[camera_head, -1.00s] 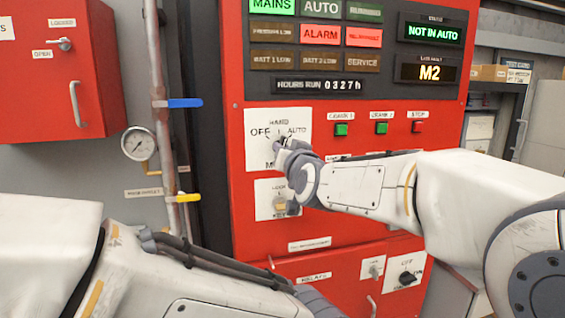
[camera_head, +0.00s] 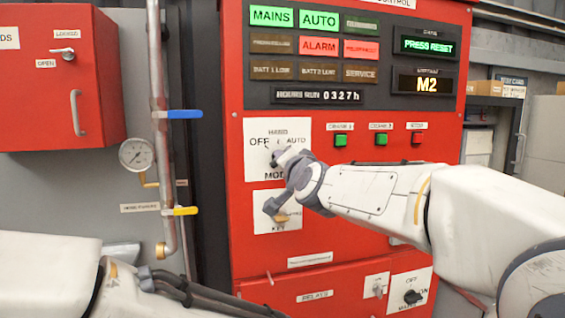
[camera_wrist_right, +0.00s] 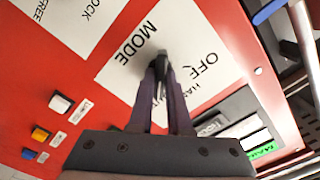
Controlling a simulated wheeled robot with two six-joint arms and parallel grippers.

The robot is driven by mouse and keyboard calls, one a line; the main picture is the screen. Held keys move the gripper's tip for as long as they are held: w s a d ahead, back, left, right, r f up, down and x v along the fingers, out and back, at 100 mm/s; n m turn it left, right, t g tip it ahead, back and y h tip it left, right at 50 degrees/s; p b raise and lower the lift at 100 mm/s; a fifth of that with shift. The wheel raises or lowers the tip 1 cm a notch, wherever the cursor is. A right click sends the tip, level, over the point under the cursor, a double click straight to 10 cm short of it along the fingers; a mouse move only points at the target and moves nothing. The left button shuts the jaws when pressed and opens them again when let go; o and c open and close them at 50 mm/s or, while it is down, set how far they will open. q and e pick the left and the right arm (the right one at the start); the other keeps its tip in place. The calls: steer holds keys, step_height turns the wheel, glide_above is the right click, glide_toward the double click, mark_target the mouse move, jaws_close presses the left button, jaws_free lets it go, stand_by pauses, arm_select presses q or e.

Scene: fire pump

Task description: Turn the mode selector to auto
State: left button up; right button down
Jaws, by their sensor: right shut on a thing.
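The mode selector is a dark knob on a white plate (camera_head: 262,135) marked OFF, HAND, AUTO and MODE on the red panel. My right gripper (camera_head: 279,157) is at the knob and hides most of it in the head view. In the right wrist view the two fingers (camera_wrist_right: 166,75) are shut on the dark mode selector knob (camera_wrist_right: 162,60). The AUTO lamp (camera_head: 319,20) is lit green, and the status display (camera_head: 428,46) reads PRESS RESET. My left arm shows at the lower left, but its gripper is out of view.
A key switch plate (camera_head: 262,222) lies just below, partly covered by my right wrist. Green and red buttons (camera_head: 379,140) sit to the right. A pipe with a blue lever (camera_head: 185,114) and a yellow lever (camera_head: 181,211) stands left. The ALARM lamp (camera_head: 319,46) is red.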

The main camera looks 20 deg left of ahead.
steer(key=shift+f, duration=0.1)
steer(key=c, duration=0.9)
jaws_free()
steer(key=shift+o, duration=0.2)
steer(key=b+v, duration=0.1)
steer(key=v, duration=0.9)
steer(key=shift+s+b, duration=0.25)
steer(key=shift+b, duration=0.1)
steer(key=shift+d, duration=0.15)
